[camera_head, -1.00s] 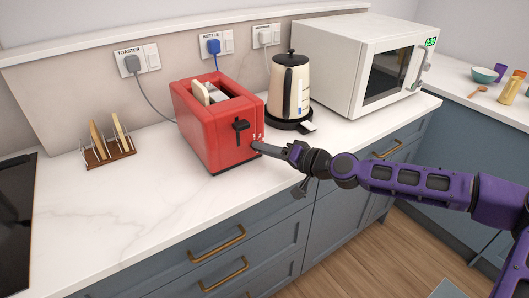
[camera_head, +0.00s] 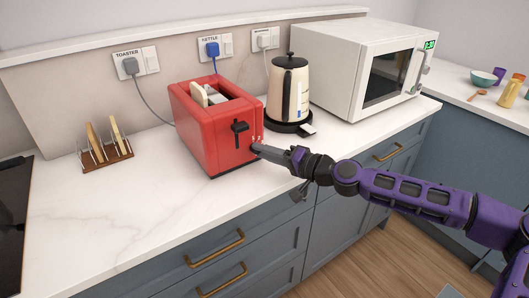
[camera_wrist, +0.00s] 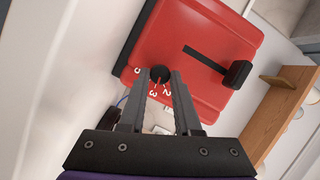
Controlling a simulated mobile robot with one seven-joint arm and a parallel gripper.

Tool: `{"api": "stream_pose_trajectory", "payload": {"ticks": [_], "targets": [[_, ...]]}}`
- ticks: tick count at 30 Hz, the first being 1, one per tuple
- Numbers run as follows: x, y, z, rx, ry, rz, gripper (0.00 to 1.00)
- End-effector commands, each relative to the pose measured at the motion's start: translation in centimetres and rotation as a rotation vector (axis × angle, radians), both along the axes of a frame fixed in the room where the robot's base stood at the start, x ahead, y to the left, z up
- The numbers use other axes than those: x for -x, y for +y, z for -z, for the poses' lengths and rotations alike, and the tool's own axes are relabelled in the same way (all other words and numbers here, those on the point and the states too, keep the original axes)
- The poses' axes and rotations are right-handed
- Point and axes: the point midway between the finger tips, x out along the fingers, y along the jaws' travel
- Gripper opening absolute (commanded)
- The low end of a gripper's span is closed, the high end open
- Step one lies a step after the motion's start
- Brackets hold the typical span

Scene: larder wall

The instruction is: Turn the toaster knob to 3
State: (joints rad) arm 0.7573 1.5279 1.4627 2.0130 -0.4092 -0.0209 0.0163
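The red toaster (camera_head: 217,135) stands on the counter with a black lever (camera_head: 239,134) on its front and a pale bread slice in a slot. My gripper (camera_head: 258,149) reaches its front from the right. In the wrist view, the dark round toaster knob (camera_wrist: 160,73) sits between the two fingertips of my gripper (camera_wrist: 161,78), which close on its sides. White dial numbers show around the knob, with 3 and 2 between the fingers and 5 outside the left finger. The knob's pointer is not clear. In the head view my gripper hides the knob.
The kettle (camera_head: 288,88) stands on its base right of the toaster, close above my gripper. The microwave (camera_head: 350,65) is further right. A toast rack (camera_head: 105,147) with bread stands left. The counter in front of the toaster is clear.

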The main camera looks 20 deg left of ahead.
Motion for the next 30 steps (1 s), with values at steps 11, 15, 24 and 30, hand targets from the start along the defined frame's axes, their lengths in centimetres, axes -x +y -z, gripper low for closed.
{"api": "stream_pose_trajectory", "payload": {"ticks": [11, 15, 24, 30], "targets": [[0.0, 0.0, 0.0, 0.0, -0.001, 0.0, 0.62], [0.1, -0.2, -0.1, 0.0, -0.001, 0.001, 0.62], [1.4, -4.6, -0.6, -0.001, 0.0, 0.005, 0.62], [3.0, -8.8, -1.1, -0.002, 0.0, 0.005, 0.62]]}}
